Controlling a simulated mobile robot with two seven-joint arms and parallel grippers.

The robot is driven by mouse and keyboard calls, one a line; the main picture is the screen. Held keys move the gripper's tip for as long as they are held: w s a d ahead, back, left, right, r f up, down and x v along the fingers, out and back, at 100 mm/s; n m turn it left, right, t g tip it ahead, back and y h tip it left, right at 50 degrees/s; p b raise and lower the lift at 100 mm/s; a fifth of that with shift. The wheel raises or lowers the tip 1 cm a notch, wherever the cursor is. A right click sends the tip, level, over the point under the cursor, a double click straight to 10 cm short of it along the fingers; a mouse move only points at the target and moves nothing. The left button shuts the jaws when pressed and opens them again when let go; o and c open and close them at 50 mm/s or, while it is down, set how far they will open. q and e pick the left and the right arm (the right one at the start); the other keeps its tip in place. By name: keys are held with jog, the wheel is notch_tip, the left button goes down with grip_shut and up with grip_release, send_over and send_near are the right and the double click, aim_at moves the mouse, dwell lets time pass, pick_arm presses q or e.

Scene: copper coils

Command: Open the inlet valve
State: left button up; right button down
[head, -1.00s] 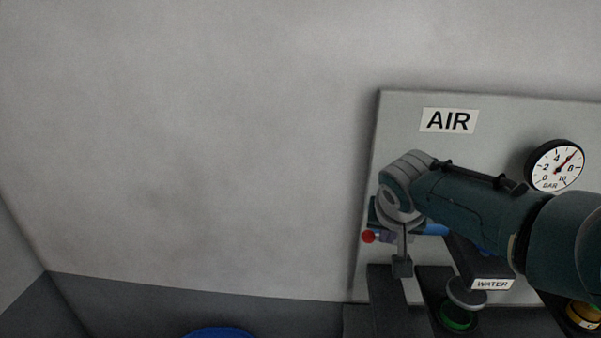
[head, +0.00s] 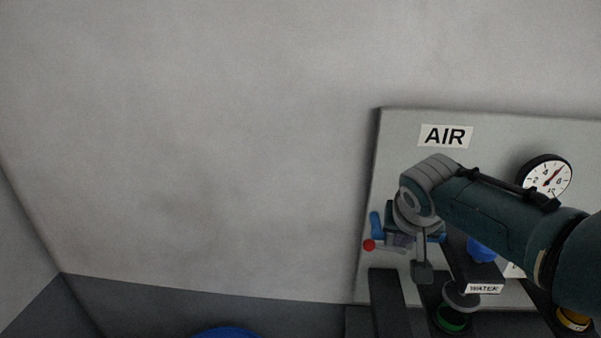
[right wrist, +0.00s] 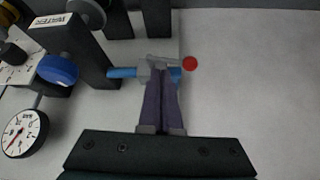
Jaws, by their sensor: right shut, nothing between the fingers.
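On the AIR panel (head: 475,125), a blue piece (head: 375,224) and a red ball (head: 369,245) show left of my right gripper (head: 398,241). I cannot tell for sure whether they belong to the inlet valve. In the right wrist view, a horizontal blue bar (right wrist: 121,72) runs behind the tips of my right gripper (right wrist: 160,72), with the red ball (right wrist: 190,63) at its right end. The fingers are shut together and empty. They cover the middle of the bar; whether they touch it is unclear. My left gripper is not in view.
A pressure gauge (head: 545,177) sits upper right on the panel. A blue round knob (head: 481,249) is near the WATER label (head: 484,288). Dark posts (head: 387,300) stand below, beside a green-ringed fitting (head: 452,318). The wall to the left is bare.

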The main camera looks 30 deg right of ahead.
jog(key=v, duration=0.8)
jog(key=shift+p, duration=0.35)
jog(key=shift+w+a+r, duration=0.1)
jog(key=shift+a, duration=0.05)
